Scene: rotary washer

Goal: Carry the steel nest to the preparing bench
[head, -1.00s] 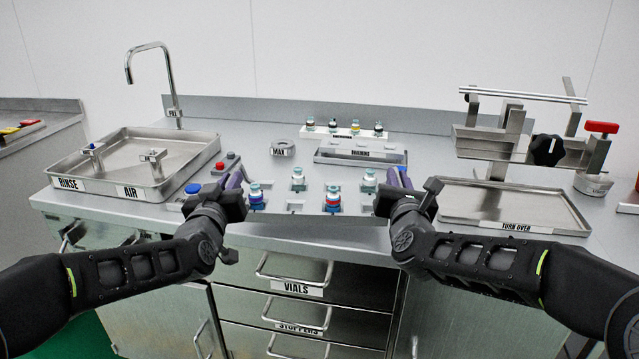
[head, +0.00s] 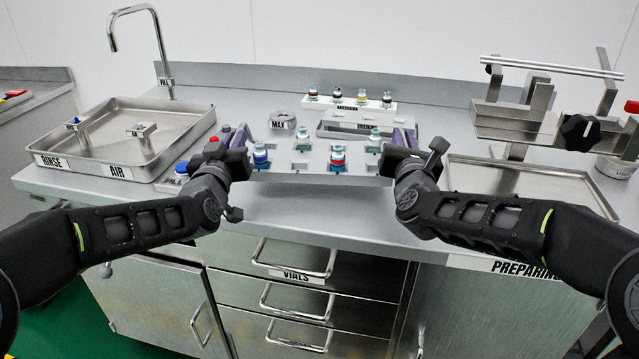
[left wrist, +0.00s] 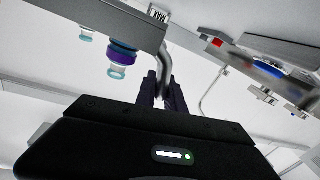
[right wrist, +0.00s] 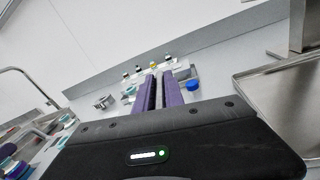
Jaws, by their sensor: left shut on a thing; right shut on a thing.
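The steel nest (head: 300,172) is a grey plate carrying several vials, among them one with a blue and purple band (head: 261,156) and one with a red band (head: 337,158). It looks level and raised above the counter, with a shadow below. My left gripper (head: 238,140) is shut on its left end and my right gripper (head: 405,140) on its right end. In the left wrist view the nest's edge (left wrist: 105,18) shows with vials protruding below. The PREPARING label (head: 520,268) is on the counter's front edge at right, partly covered by my right arm.
A sink tray (head: 190,135) marked RINSE and AIR is at left. Behind the nest are a vial rack (head: 350,106), a steel tray (head: 330,124) and a round MAX piece (head: 282,120). At right, a steel stand (head: 540,120) with a black knob rises over a tray (head: 590,185).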

